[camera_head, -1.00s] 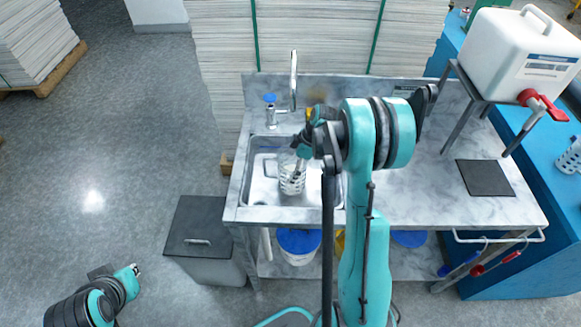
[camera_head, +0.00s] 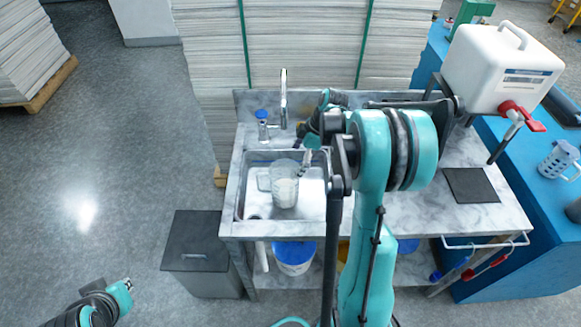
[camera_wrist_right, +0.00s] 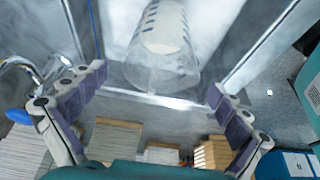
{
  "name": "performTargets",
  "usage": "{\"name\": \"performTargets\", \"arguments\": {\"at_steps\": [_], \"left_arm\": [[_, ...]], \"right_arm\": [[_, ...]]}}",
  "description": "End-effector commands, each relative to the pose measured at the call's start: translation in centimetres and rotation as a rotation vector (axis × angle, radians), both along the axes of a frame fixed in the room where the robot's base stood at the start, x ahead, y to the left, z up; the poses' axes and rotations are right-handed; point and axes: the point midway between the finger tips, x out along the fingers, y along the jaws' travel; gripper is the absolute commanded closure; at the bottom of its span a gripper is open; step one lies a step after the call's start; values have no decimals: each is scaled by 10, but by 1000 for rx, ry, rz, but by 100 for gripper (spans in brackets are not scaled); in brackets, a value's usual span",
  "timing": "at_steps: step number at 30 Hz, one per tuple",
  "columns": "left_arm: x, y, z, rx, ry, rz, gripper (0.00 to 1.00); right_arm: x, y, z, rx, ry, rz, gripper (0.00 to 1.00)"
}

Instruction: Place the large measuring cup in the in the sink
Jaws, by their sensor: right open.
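The large measuring cup (camera_head: 284,186) is clear with a handle on its left and stands in the sink (camera_head: 240,200). In the right wrist view the cup (camera_wrist_right: 163,50) lies ahead of the fingers, with blue marks on its side. My right gripper (camera_head: 306,160) is just to the upper right of the cup in the head view. In the wrist view its two fingers (camera_wrist_right: 155,98) are spread wide with nothing between them. My left gripper (camera_head: 128,284) is low at the left, over the floor, too small to tell its opening.
A faucet (camera_head: 284,100) and a blue-capped dispenser (camera_head: 262,122) stand behind the sink. A white canister (camera_head: 500,70) with a red tap is at the right. Another measuring cup (camera_head: 557,162) stands on the blue bench. A grey bin (camera_head: 195,258) stands left of the sink.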

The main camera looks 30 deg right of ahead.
Motion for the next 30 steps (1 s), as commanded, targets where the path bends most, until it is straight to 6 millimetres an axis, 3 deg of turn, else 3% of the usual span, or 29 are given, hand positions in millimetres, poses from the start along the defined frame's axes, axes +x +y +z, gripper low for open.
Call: {"name": "performTargets", "arguments": {"at_steps": [4, 8, 11, 18, 24, 30], "left_arm": [[0, 0, 1, 0, 0, 0, 100], [0, 0, 1, 0, 0, 0, 100], [0, 0, 1, 0, 0, 0, 100], [0, 0, 1, 0, 0, 0, 100], [0, 0, 1, 0, 0, 0, 100], [0, 0, 1, 0, 0, 0, 100]], "right_arm": [[-5, 10, 15, -12, 7, -37, 0], [-17, 39, 37, -41, 18, -147, 0], [-33, 68, 58, -65, 17, -271, 0], [-94, 136, 94, -73, -56, -622, 0], [-143, 171, 97, 11, -150, -866, 0], [-166, 185, 91, 98, -203, -992, 0]]}}
